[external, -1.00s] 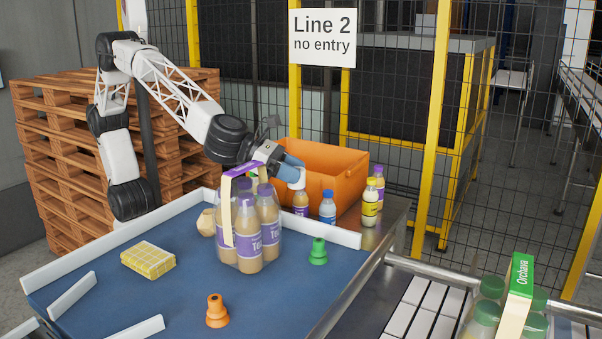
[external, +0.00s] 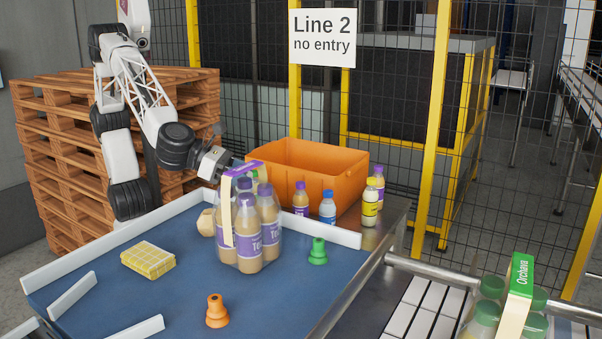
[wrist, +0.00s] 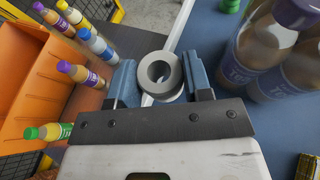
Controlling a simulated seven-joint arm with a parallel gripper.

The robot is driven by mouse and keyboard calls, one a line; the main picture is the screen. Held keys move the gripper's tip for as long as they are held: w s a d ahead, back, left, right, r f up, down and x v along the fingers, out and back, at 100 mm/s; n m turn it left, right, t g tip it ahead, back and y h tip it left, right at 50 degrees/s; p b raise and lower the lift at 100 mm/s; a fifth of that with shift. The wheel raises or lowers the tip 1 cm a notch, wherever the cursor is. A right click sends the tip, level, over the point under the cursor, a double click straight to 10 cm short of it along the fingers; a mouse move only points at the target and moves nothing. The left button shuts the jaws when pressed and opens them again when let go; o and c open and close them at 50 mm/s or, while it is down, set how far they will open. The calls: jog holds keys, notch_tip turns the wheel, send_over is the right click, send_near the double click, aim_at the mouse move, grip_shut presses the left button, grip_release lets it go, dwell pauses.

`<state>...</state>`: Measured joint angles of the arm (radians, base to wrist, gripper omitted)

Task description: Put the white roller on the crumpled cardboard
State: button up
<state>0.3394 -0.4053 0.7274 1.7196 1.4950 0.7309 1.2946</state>
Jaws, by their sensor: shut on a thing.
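The white roller (wrist: 160,74) shows in the wrist view as a ring-shaped end with a dark hole. It sits between the blue fingers of my gripper (wrist: 161,82), which is shut on it. In the external view the fingers and roller are hidden behind the pack of brown bottles. The crumpled cardboard (external: 207,222) is a small beige lump on the blue belt, left of the bottle pack and beside the far white rail. I do not make it out in the wrist view.
The bottle pack (external: 248,240) with its purple-topped handle stands close to my gripper. An orange bin (external: 318,174) and several loose bottles are behind the rail. A yellow block (external: 148,259), green cup (external: 318,251) and orange cup (external: 216,311) rest on the belt (external: 110,300).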

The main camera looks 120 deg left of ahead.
jog(key=s+d+r+n+g+y, duration=0.1)
jog(key=s+d+n+y, duration=0.1)
jog(key=s, duration=0.7)
jog(key=s+d+n+g+y, duration=0.2)
jog(key=s, duration=0.8)
jog(key=shift+s+r, duration=0.25)
jog(key=shift+r, duration=0.1)
jog(key=shift+w, duration=0.15)
send_over(206, 212)
jog(key=shift+f, duration=0.75)
jog(key=shift+f, duration=1.8)
jog(key=shift+f, duration=0.15)
jog(key=o, duration=0.9)
